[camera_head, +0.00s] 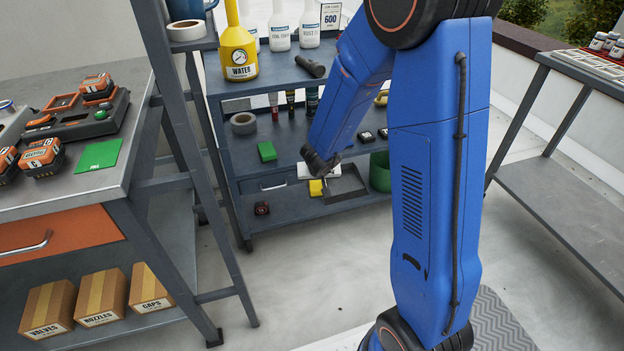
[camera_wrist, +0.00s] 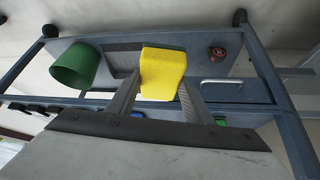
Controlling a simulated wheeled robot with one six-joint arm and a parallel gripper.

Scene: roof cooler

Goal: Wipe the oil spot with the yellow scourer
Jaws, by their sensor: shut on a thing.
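The yellow scourer (camera_wrist: 162,76) is held between the two fingers of my gripper (camera_wrist: 161,82) in the wrist view. It has a darker green edge at its far side. In the head view the scourer (camera_head: 316,188) shows as a small yellow patch below my gripper (camera_head: 317,181), in front of the blue shelf unit and beside a dark tray (camera_head: 346,187). The gripper is shut on the scourer. I cannot make out the oil spot in either view; my arm covers part of the shelf unit.
A green bucket (camera_wrist: 75,66) stands on the lower shelf, partly behind my arm in the head view (camera_head: 380,172). A small dark round item with red (camera_head: 262,208) lies on that shelf. A workbench (camera_head: 150,75) stands at left; the floor (camera_head: 300,270) in front is mostly clear.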

